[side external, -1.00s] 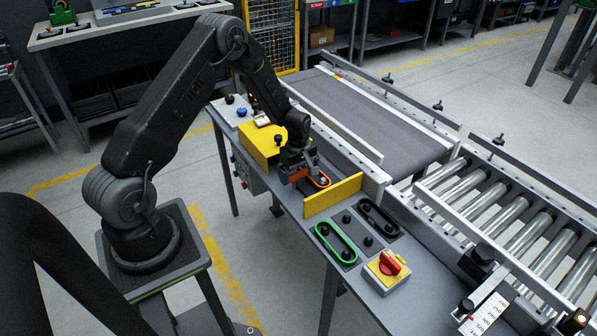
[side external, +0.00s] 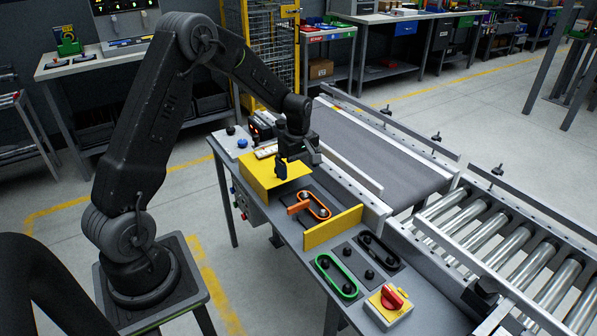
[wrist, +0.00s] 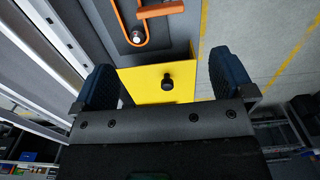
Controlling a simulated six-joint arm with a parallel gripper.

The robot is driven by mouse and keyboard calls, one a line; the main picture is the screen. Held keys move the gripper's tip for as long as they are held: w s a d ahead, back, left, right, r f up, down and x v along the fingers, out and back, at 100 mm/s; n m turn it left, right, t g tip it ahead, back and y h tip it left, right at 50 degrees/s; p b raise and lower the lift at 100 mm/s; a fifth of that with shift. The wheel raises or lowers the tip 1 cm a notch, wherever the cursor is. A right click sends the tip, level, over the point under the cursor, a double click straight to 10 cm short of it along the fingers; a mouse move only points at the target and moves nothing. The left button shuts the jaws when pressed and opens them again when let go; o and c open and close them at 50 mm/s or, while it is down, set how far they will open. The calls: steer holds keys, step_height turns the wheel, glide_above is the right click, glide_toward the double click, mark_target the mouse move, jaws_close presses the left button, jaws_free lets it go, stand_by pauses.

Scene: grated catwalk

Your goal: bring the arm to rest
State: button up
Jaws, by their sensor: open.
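My gripper (side external: 282,169) is raised above the yellow guard (side external: 256,182) on the narrow bench, clear of the bench top. In the wrist view the blue-padded fingers of my gripper (wrist: 163,86) are wide apart with nothing held between them. The yellow guard (wrist: 140,86) and its black knob (wrist: 167,83) show beyond the gap. An orange belt (side external: 319,206) with a tab lies around dark posts between the yellow guard and a yellow upright plate (side external: 333,228). The orange belt (wrist: 160,12) also shows at the top of the wrist view.
A green belt (side external: 336,275) and a black belt (side external: 380,250) sit on posts nearer the camera, beside a red rotary switch (side external: 391,298). A grey conveyor (side external: 390,145) and steel rollers (side external: 480,225) run along the bench's far side. The air above the bench front is clear.

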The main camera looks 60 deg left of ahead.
steer(key=s+d+r+m+t, duration=0.1)
steer(key=s+d+r+m, duration=0.35)
steer(key=r, duration=0.35)
steer(key=s+d+r+m+t, duration=0.2)
steer(key=s+d+r+m, duration=0.15)
steer(key=d+r, duration=0.3)
steer(key=s+d+r+m+t, duration=0.1)
steer(key=s+d+r+m, duration=0.2)
steer(key=s, duration=0.4)
steer(key=s+d+r+m+t, duration=0.1)
steer(key=s+d+r+m, duration=0.1)
steer(key=s+d+m, duration=0.3)
steer(key=s+m, duration=0.2)
steer(key=s, duration=0.1)
steer(key=shift+r+t, duration=0.3)
steer(key=shift+r, duration=0.1)
steer(key=shift+c, duration=0.3)
